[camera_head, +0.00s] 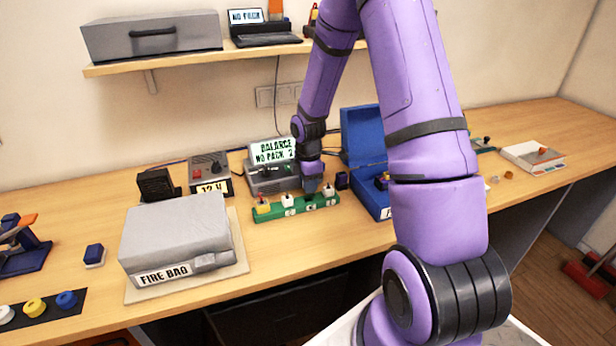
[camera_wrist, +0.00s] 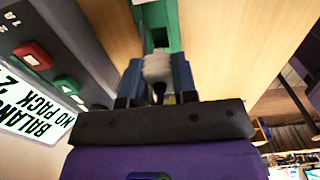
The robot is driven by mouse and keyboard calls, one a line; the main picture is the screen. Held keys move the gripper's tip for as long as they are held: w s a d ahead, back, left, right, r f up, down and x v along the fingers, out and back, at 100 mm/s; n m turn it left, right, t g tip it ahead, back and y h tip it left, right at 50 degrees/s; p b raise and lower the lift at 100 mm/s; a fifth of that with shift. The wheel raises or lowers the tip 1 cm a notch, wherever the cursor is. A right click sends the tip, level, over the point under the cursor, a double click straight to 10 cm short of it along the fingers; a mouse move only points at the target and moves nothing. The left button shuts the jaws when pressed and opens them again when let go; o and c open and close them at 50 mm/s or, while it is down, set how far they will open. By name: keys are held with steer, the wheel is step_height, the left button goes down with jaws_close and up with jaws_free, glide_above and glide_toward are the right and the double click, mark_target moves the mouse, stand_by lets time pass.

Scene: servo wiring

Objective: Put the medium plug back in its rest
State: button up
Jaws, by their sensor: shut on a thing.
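The green rest (camera_head: 297,209) lies on the bench in front of the charger. It carries a yellow-based plug (camera_head: 263,205) at its left, a white plug (camera_head: 288,201) beside it and another white plug (camera_head: 328,191) at its right. My gripper (camera_head: 312,186) is over the rest, between these two white plugs. In the wrist view its blue-grey fingers (camera_wrist: 156,82) are shut on a pale plug, the medium plug (camera_wrist: 157,67). A dark slot (camera_wrist: 160,37) in the green rest shows just past that plug. I cannot tell whether the plug's lower end touches the rest.
The charger (camera_head: 272,178) with its "BALANCE NO PACK 2" screen stands close behind the rest. A blue open case (camera_head: 365,190) stands to the right, with a small dark block (camera_head: 341,180) between. The grey fire bag (camera_head: 176,233) lies to the left.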

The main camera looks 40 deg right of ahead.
steer(key=shift+f, duration=0.8)
steer(key=shift+f, duration=1.35)
stand_by(1.2)
steer(key=o, duration=1)
step_height(320, 180, up, 11)
steer(key=shift+f, duration=0.1)
